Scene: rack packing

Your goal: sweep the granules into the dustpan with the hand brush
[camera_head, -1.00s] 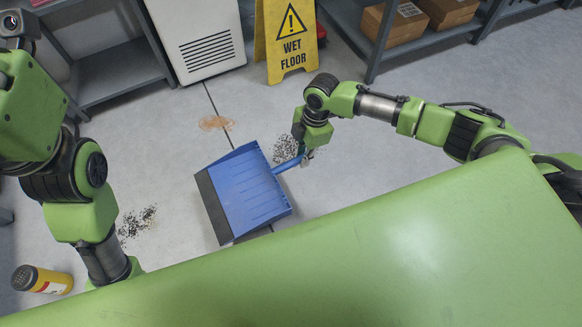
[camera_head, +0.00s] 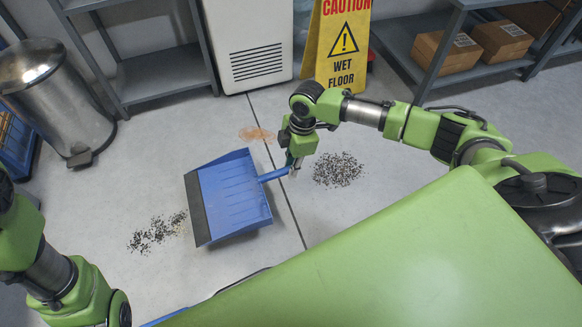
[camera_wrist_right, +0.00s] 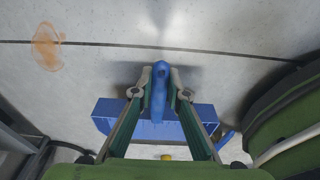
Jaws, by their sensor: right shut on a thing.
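The blue dustpan (camera_head: 232,195) is on or just above the floor, its dark front lip facing left. My right gripper (camera_head: 292,168) is shut on its blue handle (camera_head: 272,175); the right wrist view shows the fingers (camera_wrist_right: 160,92) on either side of the handle (camera_wrist_right: 159,75). One patch of dark granules (camera_head: 155,233) lies just left of the lip. Another patch (camera_head: 338,170) lies right of the handle. No granules show in the pan. My left gripper is out of view. A blue sliver (camera_head: 165,317) shows at the bottom edge; I cannot tell whether it is the brush.
A yellow wet-floor sign (camera_head: 338,45), a white cabinet (camera_head: 250,50) and grey shelves (camera_head: 160,75) stand at the back. A metal bin (camera_head: 55,95) is at the left. A brown stain (camera_head: 257,134) marks the floor. Floor between bin and dustpan is clear.

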